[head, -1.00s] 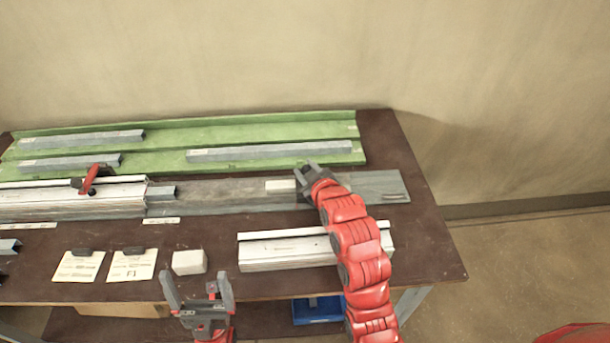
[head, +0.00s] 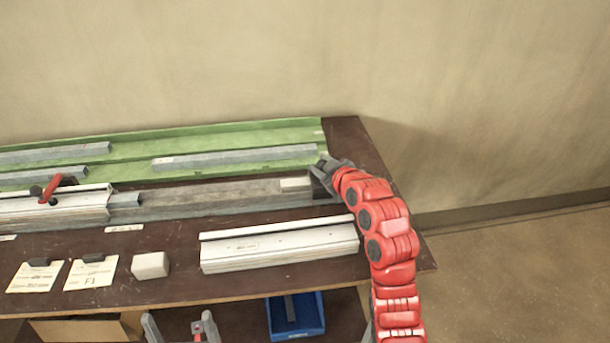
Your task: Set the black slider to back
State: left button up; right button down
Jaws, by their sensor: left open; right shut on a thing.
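My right gripper (head: 328,172) is at the right end of the long grey rail (head: 220,198). It is shut on a dark piece there that looks like the black slider, mostly hidden by the fingers. A pale block (head: 296,184) sits on the rail just left of these fingers. My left gripper (head: 180,328) is open and empty at the bottom edge, in front of the bench, with only its fingertips in view.
A white profile (head: 280,246) lies on the bench front. A white block (head: 150,265) and two clipped cards (head: 90,272) lie left. A red-handled clamp (head: 52,188) stands on the left profile. Behind is a green tray (head: 235,137); below, a blue bin (head: 296,316).

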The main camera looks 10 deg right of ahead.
jog(key=d+b, duration=0.4)
jog(key=d, duration=0.5)
jog(key=shift+d, duration=0.25)
jog(key=shift+d+b, duration=0.35)
jog(key=shift+r, duration=0.1)
jog(key=c, duration=0.9)
grip_release()
jog(key=shift+d, duration=0.1)
jog(key=o, duration=0.4)
jog(key=shift+d, duration=0.1)
jog(key=v, duration=1.7)
jog(key=shift+s+b, duration=0.2)
jog(key=shift+b, duration=0.15)
